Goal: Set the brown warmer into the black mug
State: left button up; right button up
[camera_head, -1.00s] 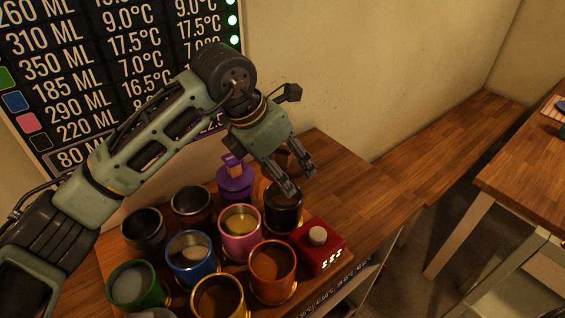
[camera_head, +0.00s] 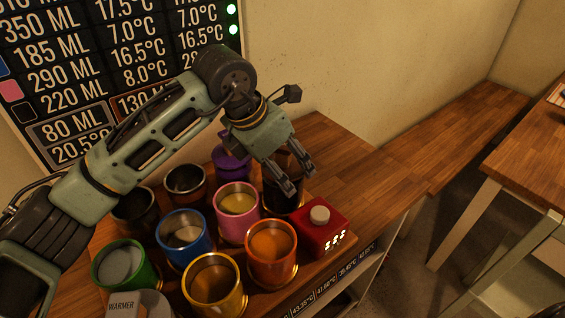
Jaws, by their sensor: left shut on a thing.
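My left gripper (camera_head: 300,178) reaches in from the left, fingers pointing down. It is shut on a dark brown thing, which looks like the brown warmer (camera_head: 289,166); the fingers hide much of it. The black mug (camera_head: 284,203) stands directly below the fingers, beside the red box. The fingers cover part of its mouth. I cannot tell whether the warmer's lower end is inside the mug or just above it. Two other dark mugs stand at the left of the group, one (camera_head: 187,183) behind the blue mug, one (camera_head: 133,212) partly behind my arm. My right gripper is not in view.
Close around stand a pink mug (camera_head: 238,226), an orange mug (camera_head: 271,268), a blue mug (camera_head: 184,240), a yellow mug (camera_head: 213,295), a green mug (camera_head: 122,276) and a purple one (camera_head: 230,165). A red box (camera_head: 320,232) sits right. The counter beyond it is clear.

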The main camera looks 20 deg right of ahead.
pick_arm(q)
jog(key=shift+w+f+b, duration=0.1)
jog(key=shift+f+b, duration=0.35)
jog(key=shift+f, duration=0.3)
jog(key=o, duration=1.4)
jog(key=shift+o, duration=0.2)
jog(key=v, duration=1.2)
jog(key=shift+r, duration=0.1)
